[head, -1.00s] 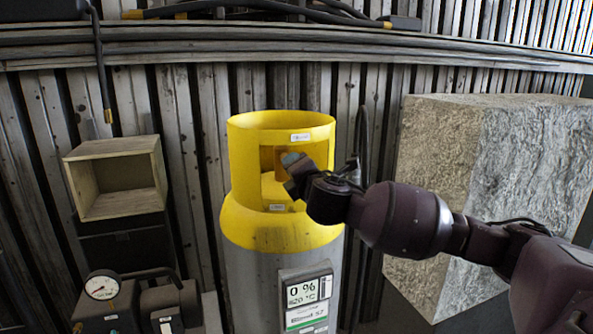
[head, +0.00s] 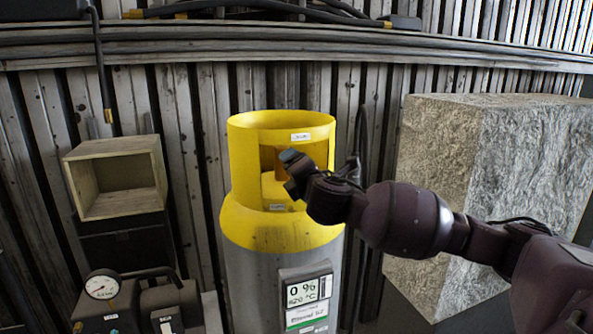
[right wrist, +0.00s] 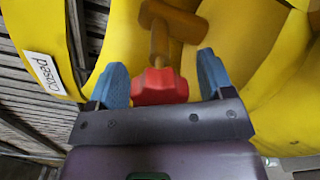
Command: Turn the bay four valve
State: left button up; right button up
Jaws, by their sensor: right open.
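A grey tank with a yellow collar (head: 250,195) stands upright in the middle of the head view. In the right wrist view, a red valve knob (right wrist: 160,87) on a brass-coloured stem (right wrist: 160,40) sits inside the yellow collar (right wrist: 250,45). My right gripper (head: 289,158) reaches into the collar's opening from the right. In the right wrist view, its blue fingertips (right wrist: 162,80) are apart, one on each side of the red knob, with gaps visible. The knob is hidden in the head view. My left gripper is not seen.
A display (head: 306,297) reading 0 % is on the tank's front. An open wooden box (head: 118,205) and a pressure gauge (head: 102,285) stand to the left. A large stone-like block (head: 430,170) stands close behind my right arm.

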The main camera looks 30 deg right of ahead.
pick_arm(q)
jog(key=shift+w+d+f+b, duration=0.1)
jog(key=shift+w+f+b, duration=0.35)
jog(key=shift+b, duration=0.6)
pick_arm(e)
jog(key=v, duration=1)
jog(key=shift+s, duration=0.35)
jog(key=shift+a, duration=0.15)
jog(key=s+a+f+m+g+y, duration=0.15)
jog(key=f+m, duration=0.25)
jog(key=f, duration=1)
jog(key=s+a+f+m+g+y, duration=0.1)
jog(key=s+f+m+g+y, duration=0.2)
jog(key=f, duration=1)
pick_arm(q)
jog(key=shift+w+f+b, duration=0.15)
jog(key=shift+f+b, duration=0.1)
jog(key=shift+b, duration=0.2)
pick_arm(e)
jog(key=s+a+f+m, duration=0.2)
jog(key=s+f+m, duration=0.4)
jog(key=f, duration=0.4)
jog(key=s+a+f+m+g, duration=0.1)
jog(key=s+a+f+m, duration=0.2)
jog(key=s+f+m, duration=0.4)
notch_tip(320, 180, down, 4)
jog(key=shift+s+r+h, duration=0.15)
jog(key=shift+s+h, duration=0.2)
jog(key=shift+s, duration=0.85)
